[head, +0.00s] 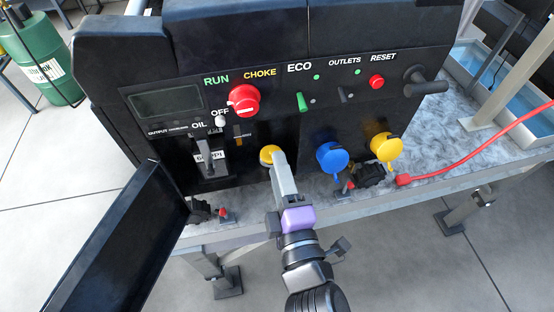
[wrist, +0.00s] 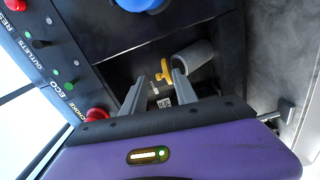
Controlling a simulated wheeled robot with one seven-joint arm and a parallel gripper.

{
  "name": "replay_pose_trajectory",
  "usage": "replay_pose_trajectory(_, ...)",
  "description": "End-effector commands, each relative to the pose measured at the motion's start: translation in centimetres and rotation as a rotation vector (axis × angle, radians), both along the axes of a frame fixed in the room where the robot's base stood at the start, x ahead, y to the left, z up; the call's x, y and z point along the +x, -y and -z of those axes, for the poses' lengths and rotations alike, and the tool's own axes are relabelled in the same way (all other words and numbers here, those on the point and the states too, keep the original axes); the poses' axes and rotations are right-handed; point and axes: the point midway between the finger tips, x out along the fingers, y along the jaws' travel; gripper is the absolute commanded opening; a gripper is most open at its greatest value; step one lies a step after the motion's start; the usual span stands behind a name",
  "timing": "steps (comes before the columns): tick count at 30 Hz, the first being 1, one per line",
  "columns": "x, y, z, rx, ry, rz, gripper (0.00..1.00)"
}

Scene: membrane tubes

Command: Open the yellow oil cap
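The small yellow oil cap (head: 269,153) sits low on the front of the black generator (head: 320,110), partly covered by my gripper in the head view. My gripper (head: 280,158) reaches toward it from the front. In the wrist view the yellow cap (wrist: 165,71) shows just beyond my gripper's fingertips (wrist: 157,77), nearer the right finger, beside a grey cylinder (wrist: 193,57). The two fingers stand apart with a gap between them, so my gripper is open. I cannot tell whether a finger touches the cap.
A black panel (head: 115,240) hangs open at lower left. Blue (head: 332,157) and larger yellow (head: 386,146) round covers sit to the right of my gripper. A red cable (head: 470,154) crosses the table (head: 440,165). A red choke knob (head: 244,99) is above.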

Motion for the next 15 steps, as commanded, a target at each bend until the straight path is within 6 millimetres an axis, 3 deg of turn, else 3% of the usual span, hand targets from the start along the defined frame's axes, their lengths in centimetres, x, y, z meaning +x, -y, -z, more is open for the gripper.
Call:
replay_pose_trajectory(6,1.7,-0.5,0.0,0.001,0.000,-0.001,0.35)
replay_pose_trajectory(15,1.8,-0.5,0.0,0.001,-0.001,0.000,0.33)
